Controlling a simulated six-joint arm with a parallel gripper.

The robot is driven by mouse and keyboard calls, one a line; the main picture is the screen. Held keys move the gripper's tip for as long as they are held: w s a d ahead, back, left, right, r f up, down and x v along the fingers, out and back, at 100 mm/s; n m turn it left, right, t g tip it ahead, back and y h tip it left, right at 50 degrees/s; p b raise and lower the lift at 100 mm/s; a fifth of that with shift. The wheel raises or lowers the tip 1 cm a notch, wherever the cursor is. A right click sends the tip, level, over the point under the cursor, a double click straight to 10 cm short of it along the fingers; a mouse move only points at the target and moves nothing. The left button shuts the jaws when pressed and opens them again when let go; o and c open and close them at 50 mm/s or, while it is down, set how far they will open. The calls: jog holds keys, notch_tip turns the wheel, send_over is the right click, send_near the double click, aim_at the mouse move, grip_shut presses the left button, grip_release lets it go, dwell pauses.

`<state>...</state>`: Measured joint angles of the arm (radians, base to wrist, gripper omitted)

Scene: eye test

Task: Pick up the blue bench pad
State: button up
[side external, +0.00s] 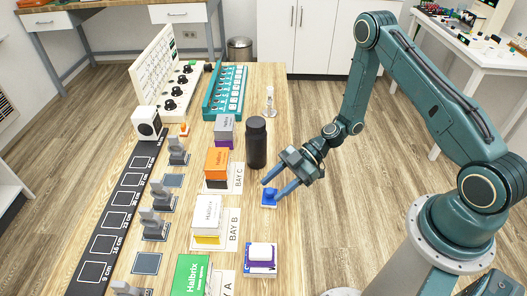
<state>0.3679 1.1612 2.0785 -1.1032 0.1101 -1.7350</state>
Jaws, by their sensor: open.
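My gripper (268,188) is open, with its two blue-grey fingers pointing down and left over the wooden table. A small blue item (269,202) lies on the table just below the fingertips; I cannot tell whether it is the bench pad or whether a finger touches it. A flat blue-purple and white item (261,271) lies at the front of the table, with a white block (261,249) on it. Flat grey-blue squares lie at the left, one near the front (146,263) and one farther back (173,180).
A black cylinder (256,143) stands close to the left of my gripper. Boxes stand in marked bays: orange (216,162), white (207,213) and green (191,275). A small clear item (270,101) stands farther back. The table's right side near my gripper is mostly clear.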

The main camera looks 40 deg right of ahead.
aim_at(270, 195)
jog(key=shift+x, duration=1.25)
grip_shut()
